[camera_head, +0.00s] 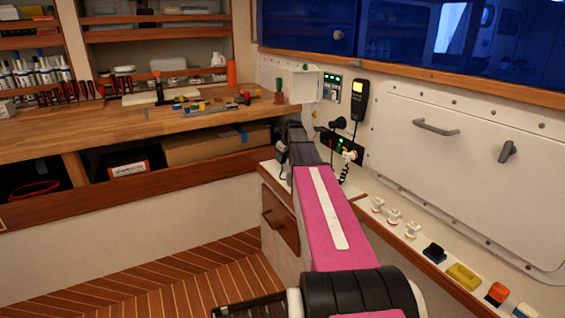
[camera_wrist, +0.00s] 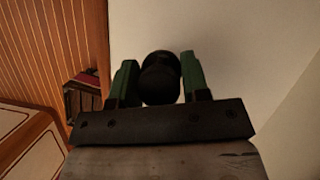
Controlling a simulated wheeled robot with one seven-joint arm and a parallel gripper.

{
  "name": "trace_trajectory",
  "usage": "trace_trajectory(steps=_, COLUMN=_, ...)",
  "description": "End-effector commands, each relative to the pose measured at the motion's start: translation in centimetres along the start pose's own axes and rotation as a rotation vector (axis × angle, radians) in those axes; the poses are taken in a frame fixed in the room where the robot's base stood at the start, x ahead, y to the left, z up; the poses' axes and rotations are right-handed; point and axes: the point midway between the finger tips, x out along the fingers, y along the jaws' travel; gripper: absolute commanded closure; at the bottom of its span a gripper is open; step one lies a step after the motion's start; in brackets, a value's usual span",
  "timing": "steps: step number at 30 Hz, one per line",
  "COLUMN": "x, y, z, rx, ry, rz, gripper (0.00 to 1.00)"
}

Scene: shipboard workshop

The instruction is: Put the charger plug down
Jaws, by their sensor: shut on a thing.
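The charger plug (camera_wrist: 160,82) shows in the wrist view as a dark, rounded body between the two green fingers. My gripper (camera_wrist: 157,68) is shut on it, with a finger on each side. A pale surface lies beyond the plug; I cannot tell how far away it is. In the head view my gripper (camera_head: 283,156) is at the far end of my pink arm, low beside the workbench's right end and largely hidden. The plug cannot be made out clearly there.
The wooden workbench (camera_head: 190,122) carries tools and a green cactus-like object (camera_head: 279,90). A narrow ledge (camera_head: 400,243) on the right holds several small items. A socket panel (camera_head: 343,147) and a black handset (camera_head: 359,97) are on the wall. Striped floor (camera_head: 170,280) is clear.

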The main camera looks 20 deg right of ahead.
Motion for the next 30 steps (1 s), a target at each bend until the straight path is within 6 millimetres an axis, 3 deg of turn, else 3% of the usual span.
trace_trajectory(steps=6, x=2.4, y=0.0, z=-1.0, rx=0.0, ry=0.001, rz=0.001, gripper=0.82)
trace_trajectory(steps=22, x=3.1, y=0.0, z=-1.3, rx=0.0, ry=0.001, rz=0.001, gripper=0.82)
trace_trajectory(steps=23, x=3.2, y=0.0, z=-1.3, rx=0.0, ry=0.001, rz=0.001, gripper=0.54)
trace_trajectory(steps=25, x=3.1, y=0.0, z=-1.3, rx=0.0, ry=0.001, rz=0.001, gripper=0.32)
trace_trajectory(steps=30, x=3.1, y=0.0, z=-1.3, rx=0.0, ry=0.001, rz=0.001, gripper=0.32)
